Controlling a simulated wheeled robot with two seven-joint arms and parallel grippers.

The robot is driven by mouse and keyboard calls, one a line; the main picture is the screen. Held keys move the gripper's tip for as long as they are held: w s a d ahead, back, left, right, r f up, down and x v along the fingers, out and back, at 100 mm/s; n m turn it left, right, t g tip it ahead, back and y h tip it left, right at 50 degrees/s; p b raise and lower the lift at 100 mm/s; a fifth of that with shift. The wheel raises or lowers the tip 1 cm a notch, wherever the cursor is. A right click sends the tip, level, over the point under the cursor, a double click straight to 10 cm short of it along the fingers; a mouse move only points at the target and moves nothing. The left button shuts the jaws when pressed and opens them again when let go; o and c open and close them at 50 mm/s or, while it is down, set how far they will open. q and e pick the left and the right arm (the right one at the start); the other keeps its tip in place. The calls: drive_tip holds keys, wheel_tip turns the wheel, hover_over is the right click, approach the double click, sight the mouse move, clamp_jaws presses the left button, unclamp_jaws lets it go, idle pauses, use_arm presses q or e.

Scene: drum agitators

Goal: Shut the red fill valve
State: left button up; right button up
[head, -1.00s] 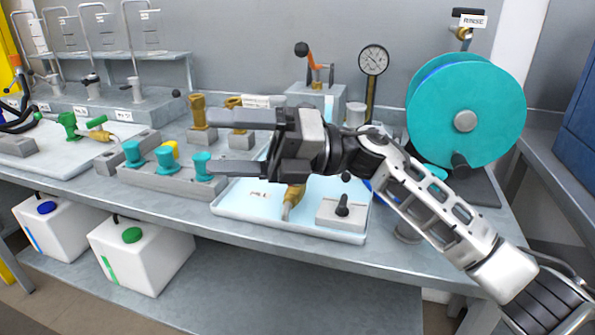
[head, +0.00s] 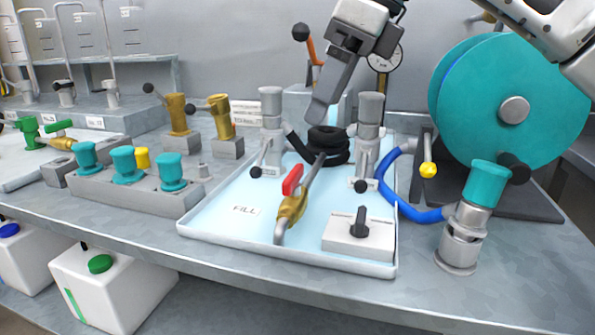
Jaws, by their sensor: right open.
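The fill valve has a red lever (head: 293,180) on a brass body (head: 291,208), at the front of the pale blue tray (head: 215,219) beside a "FILL" label. The lever looks roughly in line with the pipe, slanting up to the right. My right gripper (head: 322,110) is open and empty. It points down from the top, above and behind the valve, in front of the coiled black hose in the picture, and apart from the lever. Its fingers overlap in this view. My left gripper is out of view.
Two grey fittings (head: 271,125) (head: 369,130) stand either side of the black hose (head: 327,145). A switch box (head: 358,236) sits right of the valve. A blue hose (head: 407,208) and teal-capped coupling (head: 484,190) stand further right, before the teal reel (head: 470,95).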

sight(294, 172)
drive_tip(key=b+x, duration=0.2)
drive_tip(key=x, duration=0.8)
drive_tip(key=shift+a+f, duration=0.1)
drive_tip(key=shift+f, duration=0.1)
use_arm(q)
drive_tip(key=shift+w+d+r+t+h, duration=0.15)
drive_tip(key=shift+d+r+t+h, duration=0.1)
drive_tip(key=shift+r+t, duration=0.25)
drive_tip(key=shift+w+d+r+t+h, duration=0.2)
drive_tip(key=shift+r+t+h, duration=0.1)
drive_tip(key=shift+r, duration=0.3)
use_arm(e)
drive_tip(key=shift+a+f, duration=0.1)
drive_tip(key=shift+f, duration=0.05)
drive_tip(key=c, duration=1)
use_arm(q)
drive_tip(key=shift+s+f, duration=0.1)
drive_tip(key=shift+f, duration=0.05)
